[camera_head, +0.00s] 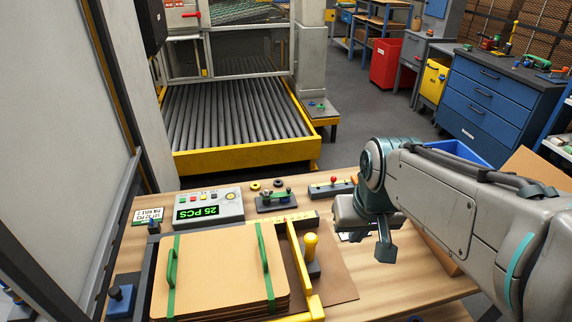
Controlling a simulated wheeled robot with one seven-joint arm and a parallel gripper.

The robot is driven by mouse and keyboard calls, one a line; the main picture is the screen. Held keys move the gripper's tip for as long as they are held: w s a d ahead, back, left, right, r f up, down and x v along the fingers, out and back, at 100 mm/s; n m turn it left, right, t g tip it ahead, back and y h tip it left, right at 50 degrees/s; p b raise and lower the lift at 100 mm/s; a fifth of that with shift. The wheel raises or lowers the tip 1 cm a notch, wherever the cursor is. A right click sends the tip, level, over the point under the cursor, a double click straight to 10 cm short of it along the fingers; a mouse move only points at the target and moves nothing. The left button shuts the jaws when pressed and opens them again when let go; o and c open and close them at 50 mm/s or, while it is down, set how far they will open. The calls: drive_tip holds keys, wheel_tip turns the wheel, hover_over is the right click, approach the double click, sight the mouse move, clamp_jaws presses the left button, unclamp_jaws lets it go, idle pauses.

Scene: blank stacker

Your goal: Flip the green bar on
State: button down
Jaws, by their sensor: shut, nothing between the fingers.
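Two green bars lie over a stack of tan blanks (218,262) on the wooden table (440,300). The left green bar (173,262) looks like a raised handle on a flat green strip. The right green bar (264,255) runs along the stack's right part, with a flat green strip below it. I cannot tell which bar the task names. My gripper (385,250) points down over the table's right part, shut and empty, well to the right of both bars and touching neither. Its fingertips are small in view.
A yellow frame (300,262) and a yellow-knobbed lever (311,246) stand between the stack and my gripper. A control box (208,207) reading "25 PCS" sits behind the stack. A black-based fixture (276,203) is beside it. A roller conveyor (232,112) lies beyond the table.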

drive_tip(key=w+a+f+n+b, duration=0.1)
drive_tip(key=w+a, duration=0.3)
drive_tip(key=w, duration=0.7)
drive_tip(key=w+a+f+n+b, duration=0.1)
drive_tip(key=w+a+f, duration=0.2)
drive_tip(key=w, duration=0.9)
drive_tip(key=w+a+f+n+y+b, duration=0.1)
drive_tip(key=w+a, duration=0.4)
drive_tip(key=w, duration=0.7)
drive_tip(key=shift+a+f+n+t, duration=0.35)
drive_tip(key=shift+f+n+t, duration=0.05)
drive_tip(key=shift+f, duration=0.05)
drive_tip(key=shift+f, duration=0.1)
drive_tip(key=x, duration=0.9)
drive_tip(key=shift+f, duration=0.4)
drive_tip(key=s, duration=0.2)
drive_tip(key=shift+s+d+f+p, duration=0.1)
drive_tip(key=shift+s+d+p, duration=0.2)
drive_tip(key=shift+d, duration=0.1)
drive_tip(key=shift+s+d+f, duration=0.15)
drive_tip(key=shift+s, duration=0.3)
